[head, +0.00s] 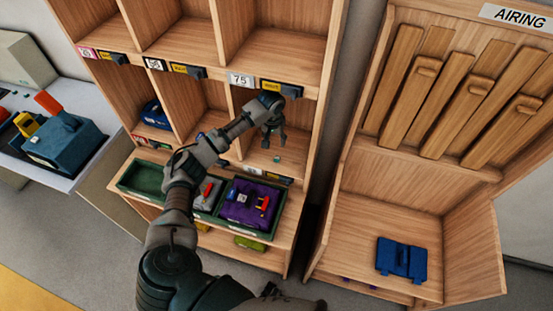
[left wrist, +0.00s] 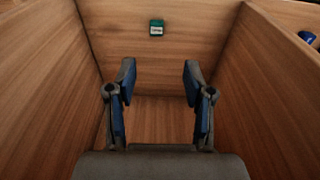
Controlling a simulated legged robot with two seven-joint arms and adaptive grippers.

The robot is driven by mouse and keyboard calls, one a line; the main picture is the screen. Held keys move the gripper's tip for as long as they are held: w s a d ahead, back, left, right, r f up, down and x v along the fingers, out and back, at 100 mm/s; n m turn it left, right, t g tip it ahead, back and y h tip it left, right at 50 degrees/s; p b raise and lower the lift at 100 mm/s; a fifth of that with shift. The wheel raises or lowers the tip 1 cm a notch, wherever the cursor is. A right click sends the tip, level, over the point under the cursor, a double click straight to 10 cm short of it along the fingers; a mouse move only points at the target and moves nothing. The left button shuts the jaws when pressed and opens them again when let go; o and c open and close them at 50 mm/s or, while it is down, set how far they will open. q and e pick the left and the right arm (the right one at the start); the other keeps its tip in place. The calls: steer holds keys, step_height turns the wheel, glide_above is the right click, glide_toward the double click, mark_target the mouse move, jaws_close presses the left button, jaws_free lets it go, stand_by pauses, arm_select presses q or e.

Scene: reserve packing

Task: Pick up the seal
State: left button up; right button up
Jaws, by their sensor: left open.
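A small green block with a pale label, which I take to be the seal (head: 277,158), sits in the open compartment marked 75. It also shows in the left wrist view (left wrist: 156,27), beyond the fingertips and roughly centred between them. My left gripper (head: 272,140) is at this compartment, with its fingers pointing down. In the left wrist view the left gripper (left wrist: 158,85) is open, with two blue-padded fingers apart and nothing between them. The seal is clear of both fingers. I do not see my right gripper.
Wooden dividers (left wrist: 275,85) close in on both sides of the left gripper. Below is a green tray (head: 140,178) and a purple case (head: 250,203). A blue case (head: 402,260) lies in the AIRING cabinet (head: 470,180). A teal toolbox (head: 65,140) stands at left.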

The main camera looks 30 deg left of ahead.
arm_select(q)
glide_above(277, 158)
step_height(277, 158, down, 6)
steer(key=shift+s+a+f, duration=0.15)
step_height(277, 158, down, 5)
steer(key=shift+f+b, duration=0.2)
steer(key=shift+b, duration=0.1)
steer(key=c, duration=0.8)
